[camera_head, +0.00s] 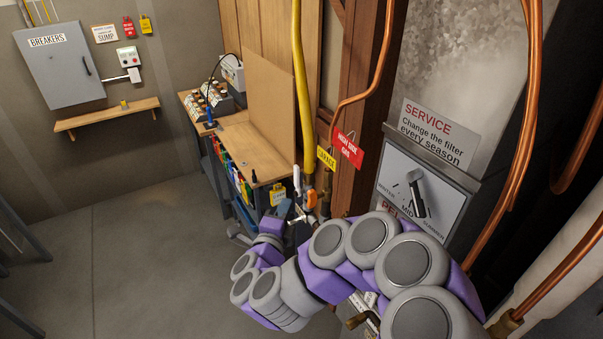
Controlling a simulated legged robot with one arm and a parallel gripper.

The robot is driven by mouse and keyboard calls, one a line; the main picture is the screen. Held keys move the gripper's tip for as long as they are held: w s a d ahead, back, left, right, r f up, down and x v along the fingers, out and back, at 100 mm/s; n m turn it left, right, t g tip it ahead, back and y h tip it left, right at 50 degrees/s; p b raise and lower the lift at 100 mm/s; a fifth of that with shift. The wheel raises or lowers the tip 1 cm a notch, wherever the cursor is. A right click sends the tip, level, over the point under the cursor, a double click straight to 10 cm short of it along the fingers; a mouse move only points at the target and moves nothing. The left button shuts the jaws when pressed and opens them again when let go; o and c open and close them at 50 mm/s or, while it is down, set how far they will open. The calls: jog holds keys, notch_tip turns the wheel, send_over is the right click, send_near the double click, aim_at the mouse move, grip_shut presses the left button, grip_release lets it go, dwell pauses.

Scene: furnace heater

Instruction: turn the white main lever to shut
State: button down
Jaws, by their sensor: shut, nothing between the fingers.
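The white lever (297,179) stands roughly upright beside the lower end of the yellow gas pipe (301,90), next to an orange fitting (310,198). My gripper (296,211) is at the end of my folded grey and purple arm, just below the lever in the picture. It is small and partly hidden by the arm, and it is shut and empty. I cannot tell whether it touches the lever or the fittings around it.
Yellow and red tags (347,150) hang by the pipes to the right. A furnace dial panel (421,196) and copper pipes (520,130) stand close on the right. A workbench (245,142) is behind. The floor (140,255) at left is clear.

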aim_at(297, 184)
jog(key=shift+w+d+p, duration=0.25)
jog(key=shift+w+d, duration=0.1)
jog(key=shift+w, duration=1.3)
jog(key=shift+w+d+p, duration=0.2)
jog(key=shift+w+d, duration=0.2)
jog(key=shift+w, duration=1.2)
jog(key=shift+w+d+p, duration=0.25)
jog(key=shift+w+d, duration=0.1)
jog(key=shift+w, duration=1.3)
